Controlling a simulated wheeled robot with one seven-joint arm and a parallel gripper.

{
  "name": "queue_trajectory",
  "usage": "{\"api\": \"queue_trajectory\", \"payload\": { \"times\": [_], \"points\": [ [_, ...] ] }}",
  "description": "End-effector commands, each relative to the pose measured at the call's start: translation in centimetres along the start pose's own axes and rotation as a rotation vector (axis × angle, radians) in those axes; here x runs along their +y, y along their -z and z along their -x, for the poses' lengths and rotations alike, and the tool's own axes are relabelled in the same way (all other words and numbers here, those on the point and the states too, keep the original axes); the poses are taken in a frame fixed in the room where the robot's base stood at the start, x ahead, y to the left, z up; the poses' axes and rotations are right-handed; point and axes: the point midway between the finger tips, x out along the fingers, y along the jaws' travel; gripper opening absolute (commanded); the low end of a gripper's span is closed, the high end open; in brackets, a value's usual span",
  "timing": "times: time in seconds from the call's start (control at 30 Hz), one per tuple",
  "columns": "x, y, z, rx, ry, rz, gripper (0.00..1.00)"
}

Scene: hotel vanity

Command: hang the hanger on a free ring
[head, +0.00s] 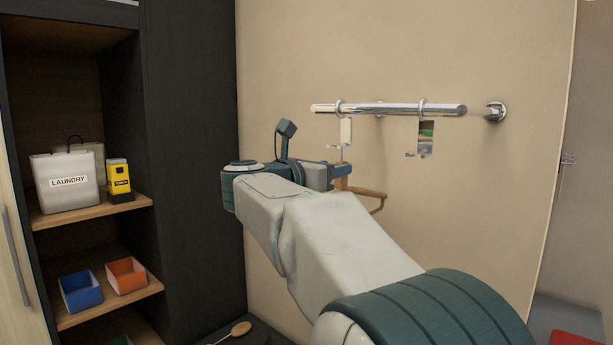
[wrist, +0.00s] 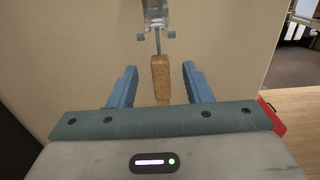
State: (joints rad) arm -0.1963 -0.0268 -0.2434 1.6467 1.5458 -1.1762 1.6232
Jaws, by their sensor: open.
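A chrome rail (head: 385,109) on the wall carries a left ring (head: 339,107) and a right ring (head: 422,107), each with a small holder below. The right ring's holder (head: 425,138) has no hanger in it. The wooden hanger (head: 372,193) is below the left ring, partly hidden by my gripper (head: 335,172). In the wrist view, the hanger's wooden body (wrist: 161,78) stands between my gripper's open fingers (wrist: 160,82), with gaps on both sides. Its metal stem reaches up to the left holder (wrist: 155,18). I cannot tell how firmly it is seated.
A dark shelf unit at left holds a laundry bag (head: 68,182), a yellow box (head: 118,178), a blue bin (head: 80,292) and an orange bin (head: 126,275). A wooden spoon-like item (head: 235,331) lies low down. The wall right of the hanger is clear.

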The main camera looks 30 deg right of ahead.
Motion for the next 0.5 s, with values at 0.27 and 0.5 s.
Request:
{"api": "queue_trajectory", "payload": {
  "times": [0.27, 0.5],
  "points": [
    [0.0, 0.3, 6.4, 0.000, -0.004, -0.003, 0.45],
    [0.1, 0.1, 10.6, -0.001, -0.002, -0.001, 0.45]
  ]
}}
